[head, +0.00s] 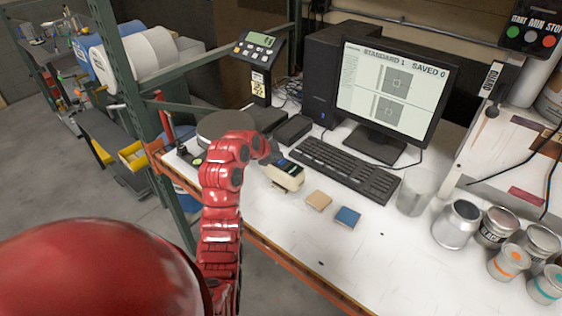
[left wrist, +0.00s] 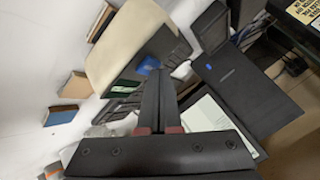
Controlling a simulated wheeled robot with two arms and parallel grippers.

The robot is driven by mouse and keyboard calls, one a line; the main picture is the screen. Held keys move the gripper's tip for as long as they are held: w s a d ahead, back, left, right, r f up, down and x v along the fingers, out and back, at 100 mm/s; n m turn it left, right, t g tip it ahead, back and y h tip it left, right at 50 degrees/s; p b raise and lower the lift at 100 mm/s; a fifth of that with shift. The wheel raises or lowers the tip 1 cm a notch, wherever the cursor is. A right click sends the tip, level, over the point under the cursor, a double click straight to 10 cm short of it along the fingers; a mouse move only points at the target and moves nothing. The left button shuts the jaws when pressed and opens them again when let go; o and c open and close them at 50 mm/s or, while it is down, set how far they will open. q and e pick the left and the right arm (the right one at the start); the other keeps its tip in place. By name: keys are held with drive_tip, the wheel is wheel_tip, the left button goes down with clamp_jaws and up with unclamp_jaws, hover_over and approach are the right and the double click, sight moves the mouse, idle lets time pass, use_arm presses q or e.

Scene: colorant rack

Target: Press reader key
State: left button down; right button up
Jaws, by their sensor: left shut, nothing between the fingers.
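The reader (head: 284,175), a cream handheld device with a dark top panel, lies on the white bench left of the keyboard. My left gripper (head: 272,157) is shut and empty, right at the reader's far dark end. In the left wrist view the reader's cream body (left wrist: 125,38) is just beyond the closed fingers (left wrist: 160,78), which cover part of its dark panel. A small blue patch shows beside the fingertips. I cannot tell whether the fingers touch a key. The monitor (head: 393,90) reads "STANDARD 1 SAVED 0". My right gripper is not in view.
A tan tile (head: 318,200) and a blue tile (head: 347,217) lie right of the reader. The keyboard (head: 345,170) is behind them. A clear beaker (head: 415,190) and several cans stand at the right. A scale (head: 225,127) is at the left. The front bench is mostly clear.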

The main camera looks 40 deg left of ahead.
sight(279, 162)
use_arm(q)
drive_tip(key=shift+f+b, duration=0.3)
drive_tip(key=shift+r, duration=0.1)
idle(0.5)
drive_tip(key=shift+r, duration=0.7)
drive_tip(key=shift+r, duration=0.1)
drive_tip(key=shift+r+b, duration=0.35)
drive_tip(key=shift+r, duration=2.1)
drive_tip(key=shift+w+f, duration=0.1)
